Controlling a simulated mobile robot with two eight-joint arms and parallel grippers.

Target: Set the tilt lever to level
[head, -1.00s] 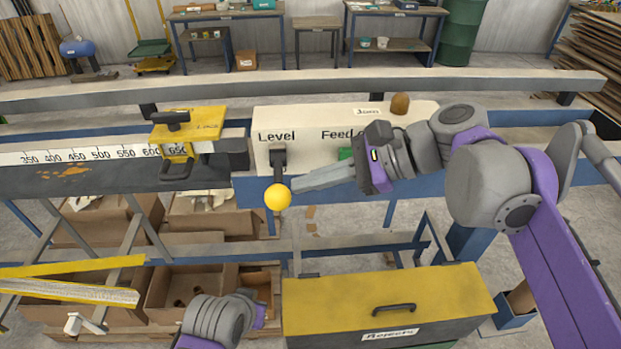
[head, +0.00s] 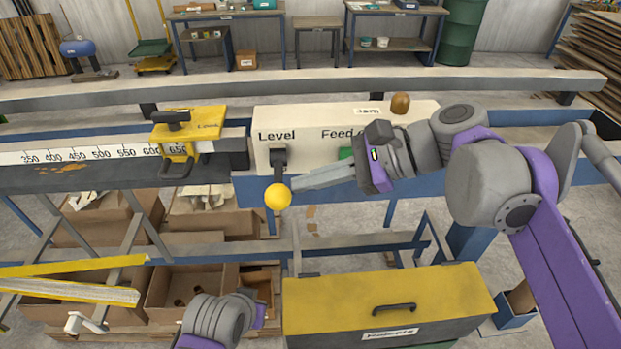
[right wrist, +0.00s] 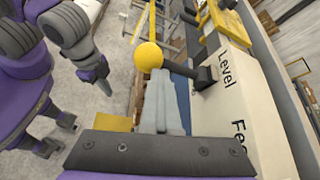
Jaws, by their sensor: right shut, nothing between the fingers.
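The tilt lever has a yellow ball knob (head: 277,196) on a short black stem. The stem hangs straight down below the word "Level" on the cream panel (head: 310,160). The knob also shows in the right wrist view (right wrist: 148,57), just beyond my fingertips. My right gripper (head: 294,187) is shut and empty, its fingers pointing left at the knob's right side. The fingertips are at or very near the knob; I cannot tell if they touch. The right fingers also show in the wrist view (right wrist: 160,105).
The word "Feed" stands right of "Level", partly covered by my right arm, with a green button (head: 346,154) below. A yellow stop (head: 190,125) sits on the ruler rail to the left. A yellow-lidded box (head: 440,292) stands below. An amber dome (head: 400,103) tops the panel.

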